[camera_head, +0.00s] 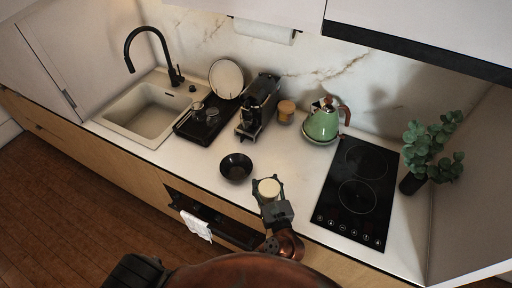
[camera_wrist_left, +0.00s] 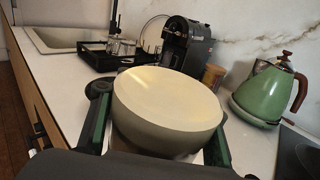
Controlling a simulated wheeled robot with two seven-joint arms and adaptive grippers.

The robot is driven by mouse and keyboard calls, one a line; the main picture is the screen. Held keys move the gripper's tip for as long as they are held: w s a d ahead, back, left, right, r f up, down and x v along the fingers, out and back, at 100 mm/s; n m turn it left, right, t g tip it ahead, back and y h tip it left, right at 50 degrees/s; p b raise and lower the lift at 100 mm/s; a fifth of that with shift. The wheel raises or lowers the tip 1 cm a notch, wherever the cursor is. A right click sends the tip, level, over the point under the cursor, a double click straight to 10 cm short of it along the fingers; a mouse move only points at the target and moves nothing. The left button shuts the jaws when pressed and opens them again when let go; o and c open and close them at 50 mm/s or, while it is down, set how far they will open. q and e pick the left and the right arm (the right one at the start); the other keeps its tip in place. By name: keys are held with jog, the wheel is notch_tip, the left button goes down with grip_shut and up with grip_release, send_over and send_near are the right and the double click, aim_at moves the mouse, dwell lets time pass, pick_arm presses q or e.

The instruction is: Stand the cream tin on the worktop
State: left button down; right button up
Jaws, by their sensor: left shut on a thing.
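The cream tin (camera_head: 269,188) is between the fingers of my left gripper (camera_head: 268,193), near the front edge of the worktop (camera_head: 190,166). In the left wrist view the tin (camera_wrist_left: 168,100) is large and upright, its pale round top facing up. The fingers of my left gripper (camera_wrist_left: 158,135) are shut on it, one on each side. The tin's underside is hidden, so I cannot tell whether it touches the worktop. My right gripper does not show.
A black bowl (camera_head: 236,167) stands just left of the tin. A black hob (camera_head: 356,190) lies to the right. A green kettle (camera_head: 321,124), an orange-brown jar (camera_head: 286,110) and a coffee machine (camera_head: 258,104) stand behind. Worktop between them is clear.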

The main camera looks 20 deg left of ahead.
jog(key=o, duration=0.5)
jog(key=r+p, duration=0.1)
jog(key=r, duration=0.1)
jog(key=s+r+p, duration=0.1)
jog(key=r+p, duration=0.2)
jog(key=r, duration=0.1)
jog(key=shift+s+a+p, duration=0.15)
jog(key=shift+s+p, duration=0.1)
jog(key=shift+p, duration=0.1)
pick_arm(q)
jog(key=d+r+m+t+h, duration=0.4)
jog(key=d+r+m+h, duration=0.15)
jog(key=h, duration=0.25)
jog(key=w+f, duration=0.4)
jog(key=w+a+f+p, duration=0.1)
jog(key=w+f, duration=0.3)
jog(key=w+a+f, duration=0.1)
jog(key=w+f, duration=0.3)
jog(key=shift+w+f, duration=0.3)
jog(key=shift+w, duration=0.1)
jog(key=shift+f, duration=0.1)
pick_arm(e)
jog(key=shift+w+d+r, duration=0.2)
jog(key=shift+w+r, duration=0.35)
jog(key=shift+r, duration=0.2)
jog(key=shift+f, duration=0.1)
